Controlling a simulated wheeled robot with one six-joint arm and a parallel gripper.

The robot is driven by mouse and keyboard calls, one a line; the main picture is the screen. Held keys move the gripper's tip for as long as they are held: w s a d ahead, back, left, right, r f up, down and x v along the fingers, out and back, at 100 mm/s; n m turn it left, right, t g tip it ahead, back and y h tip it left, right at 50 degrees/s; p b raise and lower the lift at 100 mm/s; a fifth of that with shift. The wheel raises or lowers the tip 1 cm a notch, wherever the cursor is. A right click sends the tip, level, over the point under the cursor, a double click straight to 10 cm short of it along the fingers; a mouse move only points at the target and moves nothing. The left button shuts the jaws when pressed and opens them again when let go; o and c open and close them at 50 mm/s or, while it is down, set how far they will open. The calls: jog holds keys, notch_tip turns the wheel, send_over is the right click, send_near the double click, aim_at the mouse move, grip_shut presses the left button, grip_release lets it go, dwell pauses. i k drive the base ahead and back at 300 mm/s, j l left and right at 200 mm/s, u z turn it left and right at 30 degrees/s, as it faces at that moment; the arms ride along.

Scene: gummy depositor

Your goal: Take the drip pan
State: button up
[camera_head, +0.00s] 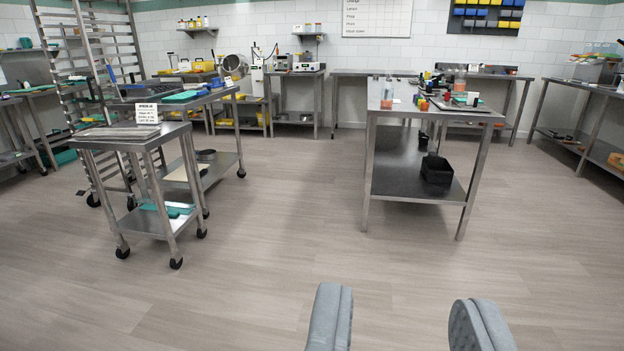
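My gripper (405,318) shows at the bottom edge, its two grey padded fingers wide apart with only bare floor between them. It is open and empty. A flat grey metal pan or tray (112,133) lies on top of the small wheeled steel cart (160,140) at the left, beside a small white sign (146,113). It may be the drip pan, but I cannot tell for sure at this distance. My gripper is well short of the cart and to its right.
A steel table (380,150) with cups and small items stands at centre right, a black bin (436,168) on its lower shelf. A tall rack (92,60) and another cart (215,95) stand behind the small cart. Benches line the walls. The floor (290,225) ahead is clear.

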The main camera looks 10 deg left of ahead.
aim_at(105, 134)
jog(key=i+u, duration=0.25)
jog(key=i, duration=0.3)
jog(key=i+l+u, duration=0.1)
jog(key=i+u, duration=0.15)
jog(key=i, duration=0.3)
jog(key=i+l+u, duration=0.25)
jog(key=i, duration=0.3)
jog(key=i+j+u, duration=0.2)
jog(key=i+u, duration=0.15)
jog(key=i, duration=0.15)
jog(key=i+u, duration=0.3)
jog(key=i, duration=0.2)
jog(key=i+u, duration=0.35)
jog(key=i, duration=0.15)
jog(key=i+j+z, duration=0.25)
jog(key=i, duration=0.35)
jog(key=i+j+z, duration=0.25)
jog(key=i+j, duration=0.2)
jog(key=i, duration=0.15)
